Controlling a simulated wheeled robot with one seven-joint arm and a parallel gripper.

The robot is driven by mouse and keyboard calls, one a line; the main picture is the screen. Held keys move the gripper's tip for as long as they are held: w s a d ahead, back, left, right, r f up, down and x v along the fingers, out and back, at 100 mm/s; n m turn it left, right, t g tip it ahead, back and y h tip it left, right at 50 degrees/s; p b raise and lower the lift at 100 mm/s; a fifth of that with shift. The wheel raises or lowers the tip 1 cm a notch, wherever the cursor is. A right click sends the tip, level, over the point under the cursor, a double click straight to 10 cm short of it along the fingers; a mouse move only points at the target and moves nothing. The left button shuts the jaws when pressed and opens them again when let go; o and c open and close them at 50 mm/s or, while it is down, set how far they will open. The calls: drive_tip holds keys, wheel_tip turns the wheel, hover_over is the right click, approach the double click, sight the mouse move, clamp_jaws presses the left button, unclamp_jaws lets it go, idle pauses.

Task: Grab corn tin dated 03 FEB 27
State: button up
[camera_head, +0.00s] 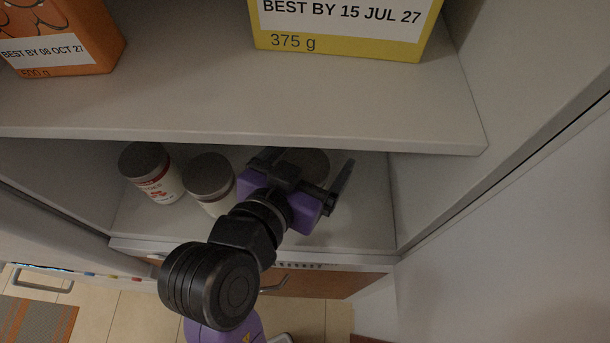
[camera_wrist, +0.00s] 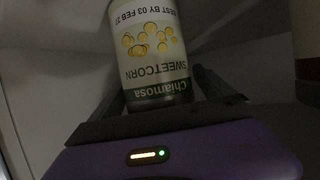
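The corn tin (camera_wrist: 155,50) appears upside down in the wrist view, with a cream and dark green label reading Chiamosa SWEETCORN and BEST BY 03 FEB 27. In the head view only its grey top (camera_head: 312,160) shows, partly hidden behind my gripper. My gripper (camera_head: 306,167) reaches into the lower shelf, and its fingers are spread on either side of the tin. In the wrist view my gripper (camera_wrist: 160,88) has the tin between its fingers; I see no clear grip on it.
Two other tins, one with a red and white label (camera_head: 156,180) and one paler (camera_head: 212,196), stand left of my gripper. The upper shelf (camera_head: 300,110) hangs above, holding an orange box (camera_head: 70,30) and a yellow box (camera_head: 340,42). A cabinet side wall (camera_head: 440,205) is close on the right.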

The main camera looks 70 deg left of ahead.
drive_tip(key=c, duration=1.8)
drive_tip(key=shift+r, duration=0.1)
clamp_jaws()
